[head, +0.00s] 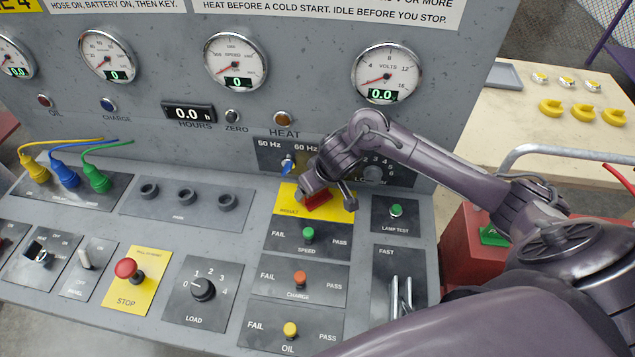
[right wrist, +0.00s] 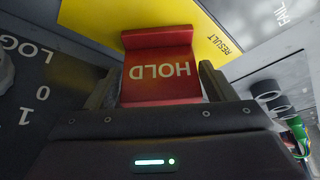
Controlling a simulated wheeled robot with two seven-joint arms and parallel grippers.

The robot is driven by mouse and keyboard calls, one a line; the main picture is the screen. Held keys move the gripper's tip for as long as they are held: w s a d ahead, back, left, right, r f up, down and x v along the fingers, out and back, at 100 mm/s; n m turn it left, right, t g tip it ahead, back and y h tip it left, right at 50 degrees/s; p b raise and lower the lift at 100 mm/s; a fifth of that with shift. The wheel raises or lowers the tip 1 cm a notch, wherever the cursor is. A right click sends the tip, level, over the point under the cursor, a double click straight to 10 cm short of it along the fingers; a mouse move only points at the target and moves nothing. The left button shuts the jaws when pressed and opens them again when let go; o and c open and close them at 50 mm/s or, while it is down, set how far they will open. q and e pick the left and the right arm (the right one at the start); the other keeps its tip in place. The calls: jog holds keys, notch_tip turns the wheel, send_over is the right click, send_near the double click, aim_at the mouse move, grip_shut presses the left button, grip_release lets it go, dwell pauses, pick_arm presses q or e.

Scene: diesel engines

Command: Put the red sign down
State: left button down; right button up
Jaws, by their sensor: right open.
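The red sign (head: 316,201), lettered HOLD, is on the yellow RESULT plate (head: 288,204) of the console. In the right wrist view the sign (right wrist: 159,72) lies between the two fingers of my right gripper (right wrist: 157,86), and the yellow plate (right wrist: 208,22) is behind it. The fingers are open, one on each side of the sign. In the head view my right gripper (head: 329,196) is low over the plate and hides part of the sign. My left gripper is not in view.
Below the plate are the green SPEED (head: 308,235), orange CHARGE (head: 300,278) and yellow OIL (head: 290,329) knobs. The lamp test button (head: 396,210) is to the right. A red STOP button (head: 126,269) and load dial (head: 203,289) are to the left.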

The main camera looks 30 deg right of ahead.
jog(key=p+v, duration=0.3)
jog(key=v, duration=0.9)
jog(key=shift+r, duration=0.25)
jog(key=shift+f, duration=0.1)
